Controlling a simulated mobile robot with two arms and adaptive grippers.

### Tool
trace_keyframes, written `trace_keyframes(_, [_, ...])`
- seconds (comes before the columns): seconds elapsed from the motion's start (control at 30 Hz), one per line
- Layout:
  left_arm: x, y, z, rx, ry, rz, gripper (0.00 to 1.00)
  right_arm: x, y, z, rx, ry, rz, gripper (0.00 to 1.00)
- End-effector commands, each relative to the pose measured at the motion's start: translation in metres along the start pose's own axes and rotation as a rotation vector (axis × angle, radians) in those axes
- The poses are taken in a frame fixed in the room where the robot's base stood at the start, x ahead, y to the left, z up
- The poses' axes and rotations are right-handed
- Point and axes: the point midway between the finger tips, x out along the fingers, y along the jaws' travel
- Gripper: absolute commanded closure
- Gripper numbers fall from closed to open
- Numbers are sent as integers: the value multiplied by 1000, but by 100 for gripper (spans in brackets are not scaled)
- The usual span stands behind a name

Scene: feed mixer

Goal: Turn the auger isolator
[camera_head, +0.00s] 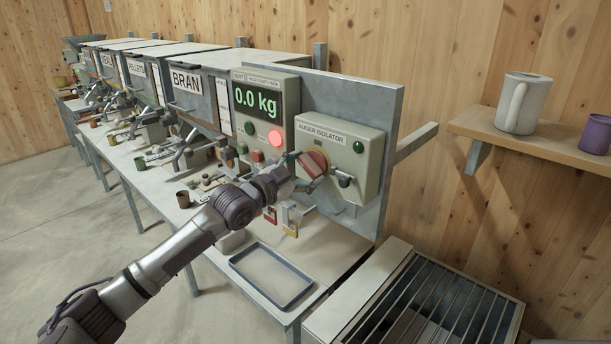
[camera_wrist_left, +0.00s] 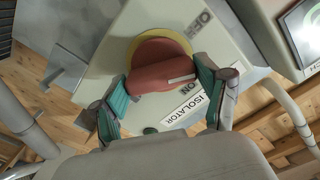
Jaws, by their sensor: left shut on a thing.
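My right gripper is in neither view.
A scale display (camera_head: 258,104) reading 0.0 kg stands left of the isolator. Tags or padlocks (camera_head: 289,223) hang below. A blue-rimmed tray (camera_head: 271,275) lies on the bench. A slatted grate (camera_head: 430,305) is at the lower right, and a shelf (camera_head: 540,146) holds mugs.

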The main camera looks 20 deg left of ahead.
Motion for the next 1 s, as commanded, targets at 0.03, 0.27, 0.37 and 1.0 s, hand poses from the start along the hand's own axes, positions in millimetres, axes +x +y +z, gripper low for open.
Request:
trace_keyframes(0.03, [0, 0, 1, 48, -1, 1, 60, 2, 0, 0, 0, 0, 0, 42])
trace_keyframes(0.27, [0, 0, 0, 266, -2, 2, 60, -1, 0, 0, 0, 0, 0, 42])
trace_keyframes(0.37, [0, -1, -1, 361, -2, 2, 60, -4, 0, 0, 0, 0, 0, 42])
trace_keyframes(1.0, [0, 0, 0, 891, -1, 3, 60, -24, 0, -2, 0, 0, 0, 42])
